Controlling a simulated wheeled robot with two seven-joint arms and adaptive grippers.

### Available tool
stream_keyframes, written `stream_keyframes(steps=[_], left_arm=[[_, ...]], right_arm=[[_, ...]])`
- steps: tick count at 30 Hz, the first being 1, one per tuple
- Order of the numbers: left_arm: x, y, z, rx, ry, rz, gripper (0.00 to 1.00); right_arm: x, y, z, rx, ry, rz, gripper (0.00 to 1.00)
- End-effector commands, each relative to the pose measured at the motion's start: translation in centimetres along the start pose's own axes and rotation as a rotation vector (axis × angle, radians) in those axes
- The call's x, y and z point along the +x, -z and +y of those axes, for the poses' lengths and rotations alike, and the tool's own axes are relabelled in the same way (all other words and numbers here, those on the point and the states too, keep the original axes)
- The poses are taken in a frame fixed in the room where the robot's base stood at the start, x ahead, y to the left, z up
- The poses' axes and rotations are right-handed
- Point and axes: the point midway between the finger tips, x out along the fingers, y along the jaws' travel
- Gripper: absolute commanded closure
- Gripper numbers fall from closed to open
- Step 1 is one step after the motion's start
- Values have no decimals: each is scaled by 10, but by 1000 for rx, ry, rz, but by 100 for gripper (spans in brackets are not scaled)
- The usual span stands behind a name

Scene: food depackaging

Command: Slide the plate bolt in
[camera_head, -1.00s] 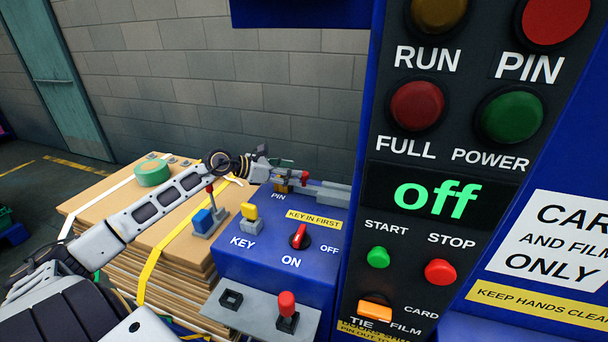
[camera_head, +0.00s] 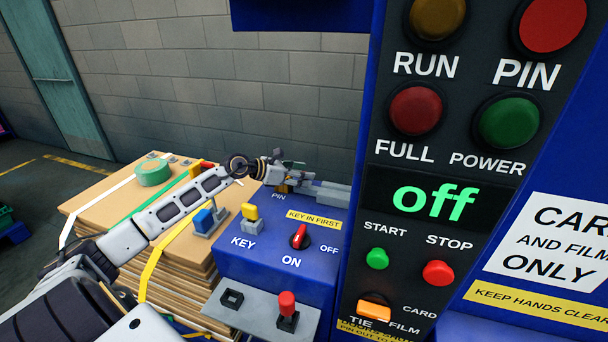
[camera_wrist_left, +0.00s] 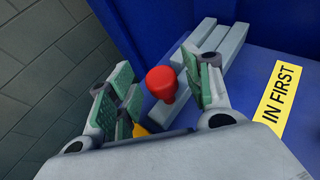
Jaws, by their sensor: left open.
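The plate bolt has a red knob (camera_wrist_left: 161,82), which stands between the spread fingers of my left gripper (camera_wrist_left: 158,92) in the left wrist view. The green-padded fingers flank the knob with gaps visible. Grey parallel rails (camera_wrist_left: 223,62) lie beside it on the blue housing. In the head view my left gripper (camera_head: 285,172) is at the PIN label, at the near end of the grey rails (camera_head: 328,192). There my gripper hides the knob, and how far the bolt is in cannot be told. My right gripper is not in view.
The blue housing carries a yellow key (camera_head: 250,212) and a red ON/OFF switch (camera_head: 299,237). A red-topped lever (camera_head: 287,304) stands in front. The dark control panel (camera_head: 410,262) reads off. A strapped cardboard stack (camera_head: 100,205) lies under my left arm.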

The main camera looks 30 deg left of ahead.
Motion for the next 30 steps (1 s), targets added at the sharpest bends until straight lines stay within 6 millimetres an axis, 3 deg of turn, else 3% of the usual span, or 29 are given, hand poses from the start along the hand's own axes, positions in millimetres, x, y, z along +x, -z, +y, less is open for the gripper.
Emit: stream_keyframes(steps=[19, 30], left_arm=[[11, -1, -1, 2, 1, 0, 50], [11, -1, -1, 2, 1, 0, 96]], right_arm=[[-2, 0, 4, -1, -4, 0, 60], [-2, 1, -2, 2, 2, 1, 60]])
